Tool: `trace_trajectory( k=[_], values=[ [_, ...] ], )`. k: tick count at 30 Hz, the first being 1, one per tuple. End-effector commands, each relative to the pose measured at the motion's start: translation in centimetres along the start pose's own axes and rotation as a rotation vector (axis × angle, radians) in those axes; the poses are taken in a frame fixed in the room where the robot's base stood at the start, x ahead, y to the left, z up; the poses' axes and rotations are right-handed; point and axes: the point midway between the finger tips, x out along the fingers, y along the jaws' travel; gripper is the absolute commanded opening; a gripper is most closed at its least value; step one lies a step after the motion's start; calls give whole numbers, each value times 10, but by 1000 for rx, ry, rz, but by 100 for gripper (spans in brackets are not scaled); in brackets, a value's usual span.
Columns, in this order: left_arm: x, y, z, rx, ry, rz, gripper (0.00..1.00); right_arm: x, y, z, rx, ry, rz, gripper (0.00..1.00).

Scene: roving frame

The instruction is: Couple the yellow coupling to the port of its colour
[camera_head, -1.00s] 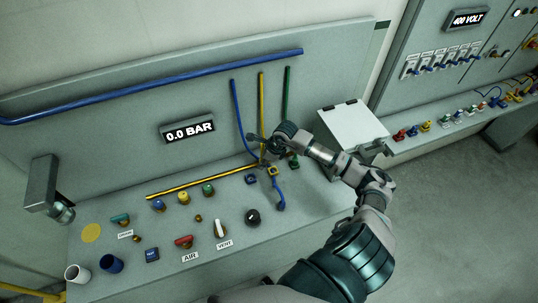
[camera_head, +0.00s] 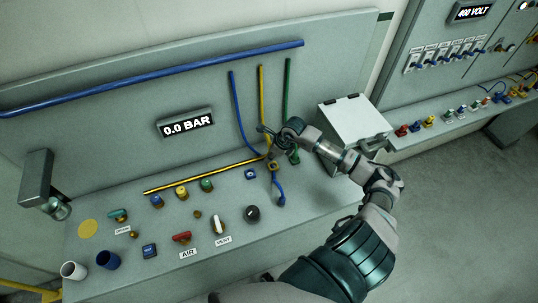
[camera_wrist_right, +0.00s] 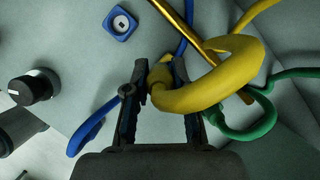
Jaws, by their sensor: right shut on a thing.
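The yellow coupling (camera_wrist_right: 160,76) sits between the two fingers of my right gripper (camera_wrist_right: 159,72), which is shut on it in the right wrist view. Its thick yellow hose (camera_wrist_right: 235,75) loops to the right of the fingers. In the head view my right gripper (camera_head: 270,143) is at the back of the bench, below the hanging hoses, and largely hides the coupling. A yellow-topped round fitting (camera_head: 182,192) stands on the bench, between a blue one (camera_head: 157,201) and a green one (camera_head: 207,185). My left gripper does not show.
A blue hose (camera_head: 279,190) lies just in front of the gripper, near a blue square fitting (camera_head: 250,174). A green hose (camera_wrist_right: 262,118) is close on the right. A yellow bar (camera_head: 200,177) runs along the bench back. A grey box (camera_head: 354,127) stands right. Knobs and valves occupy the front.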

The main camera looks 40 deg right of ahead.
Motion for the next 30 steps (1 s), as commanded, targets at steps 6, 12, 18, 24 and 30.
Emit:
trace_trajectory(
  k=[6,12,18,24,30],
  values=[
    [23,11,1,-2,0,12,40,25,-3,-13,3,1,2,0],
    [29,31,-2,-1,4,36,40,32,3,-12,0,3,-4,0],
    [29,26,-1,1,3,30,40,30,8,-9,-3,4,-8,0],
    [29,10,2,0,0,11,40,31,3,-12,-1,3,-5,0],
    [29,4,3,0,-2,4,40,32,-2,-15,2,1,0,0]
  ],
)
